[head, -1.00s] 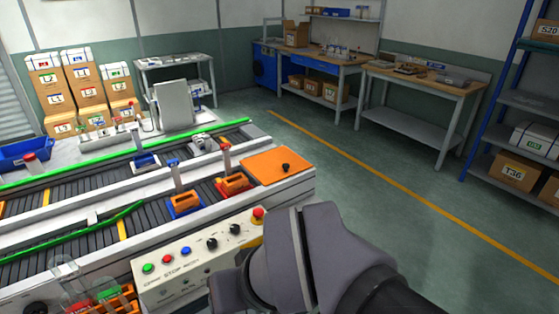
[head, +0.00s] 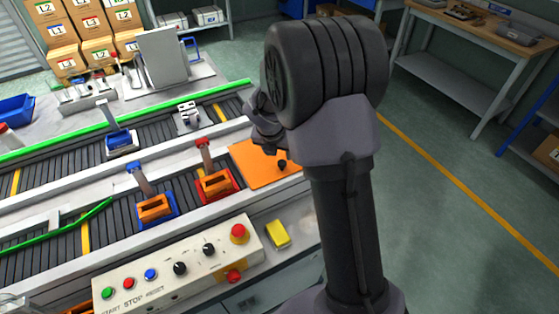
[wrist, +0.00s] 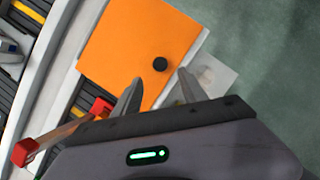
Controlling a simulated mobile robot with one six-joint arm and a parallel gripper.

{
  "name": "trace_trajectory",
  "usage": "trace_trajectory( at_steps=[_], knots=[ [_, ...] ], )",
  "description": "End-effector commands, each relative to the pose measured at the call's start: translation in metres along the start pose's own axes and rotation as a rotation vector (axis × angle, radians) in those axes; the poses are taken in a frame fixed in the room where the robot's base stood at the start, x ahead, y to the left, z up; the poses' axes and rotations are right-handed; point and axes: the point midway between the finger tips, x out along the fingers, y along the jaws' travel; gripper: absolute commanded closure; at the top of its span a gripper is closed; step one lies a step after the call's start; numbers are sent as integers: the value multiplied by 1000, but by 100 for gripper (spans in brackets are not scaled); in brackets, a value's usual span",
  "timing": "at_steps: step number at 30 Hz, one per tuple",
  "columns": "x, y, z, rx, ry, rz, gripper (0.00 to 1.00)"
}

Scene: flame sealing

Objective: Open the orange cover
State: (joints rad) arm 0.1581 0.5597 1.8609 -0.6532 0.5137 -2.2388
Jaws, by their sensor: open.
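The orange cover (head: 256,166) is a flat square panel at the right end of the near conveyor, and it lies closed. It carries a small black knob (head: 282,164) near its right edge. In the wrist view the cover (wrist: 125,45) fills the upper middle, with the knob (wrist: 160,64) just ahead of the fingertips. My gripper (wrist: 160,82) is open, its two fingers apart and pointing toward the knob, with nothing between them. In the head view my arm hides most of the gripper above the cover's right side.
A control panel (head: 170,272) with buttons and a red emergency stop (head: 238,232) stands in front of the conveyor. Red (head: 215,186) and blue (head: 157,210) carriers with orange blocks sit left of the cover. A yellow block (head: 278,234) lies below it.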

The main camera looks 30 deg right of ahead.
Motion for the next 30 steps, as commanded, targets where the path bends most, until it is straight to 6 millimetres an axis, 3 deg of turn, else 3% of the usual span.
trace_trajectory(
  at_steps=[1,3,9,21,28,30],
  knots=[
    [21,0,-2,1,1,-1,50],
    [40,0,-2,2,1,-1,50],
    [74,0,-1,3,0,0,50],
    [81,0,0,3,0,1,50],
    [81,0,0,3,0,1,96],
    [81,0,0,3,0,1,100]
  ],
)
